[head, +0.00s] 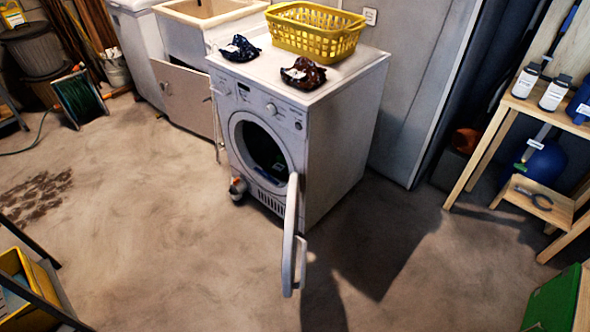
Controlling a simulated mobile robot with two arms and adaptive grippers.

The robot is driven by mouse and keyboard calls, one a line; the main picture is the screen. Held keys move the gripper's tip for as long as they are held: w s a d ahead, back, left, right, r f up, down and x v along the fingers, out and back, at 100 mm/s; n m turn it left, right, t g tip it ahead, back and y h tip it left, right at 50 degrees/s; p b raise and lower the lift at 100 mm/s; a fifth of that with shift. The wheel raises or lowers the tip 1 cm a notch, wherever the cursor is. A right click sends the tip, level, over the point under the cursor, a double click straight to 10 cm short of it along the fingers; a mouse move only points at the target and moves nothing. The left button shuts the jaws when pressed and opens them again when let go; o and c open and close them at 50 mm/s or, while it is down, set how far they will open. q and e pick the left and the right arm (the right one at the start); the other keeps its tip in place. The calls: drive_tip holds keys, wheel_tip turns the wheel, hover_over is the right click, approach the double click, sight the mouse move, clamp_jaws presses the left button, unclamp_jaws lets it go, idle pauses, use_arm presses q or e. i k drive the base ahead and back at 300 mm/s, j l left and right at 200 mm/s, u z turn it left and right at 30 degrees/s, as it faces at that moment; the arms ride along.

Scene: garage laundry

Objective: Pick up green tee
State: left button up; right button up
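A white front-loading washing machine (338,135) stands in the upper middle with its round door (290,235) swung open toward me. Inside the dark drum (257,140) there is some dark greenish cloth (279,169) low at the right, with small blue and pale spots; it is too dark to tell if this is the green tee. No other green garment shows. Neither of my grippers is in view.
On the machine top are a yellow basket (312,40), a dark blue patterned cloth (240,50) and a brown-red cloth (303,74). A wooden shelf (492,145) stands at right, a yellow bin (20,265) at lower left. The floor before the machine is clear.

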sight(278, 165)
drive_tip(key=i+j, duration=0.1)
drive_tip(key=j, duration=0.25)
drive_tip(key=i+j+z, duration=0.2)
drive_tip(key=i+j, duration=0.2)
drive_tip(key=j, duration=0.25)
drive_tip(key=i+j+z, duration=0.1)
drive_tip(key=j, duration=0.25)
drive_tip(key=i+j+z, duration=0.1)
drive_tip(key=i+j, duration=0.35)
drive_tip(key=j, duration=0.3)
drive_tip(key=i+j+z, duration=0.15)
drive_tip(key=j, duration=0.2)
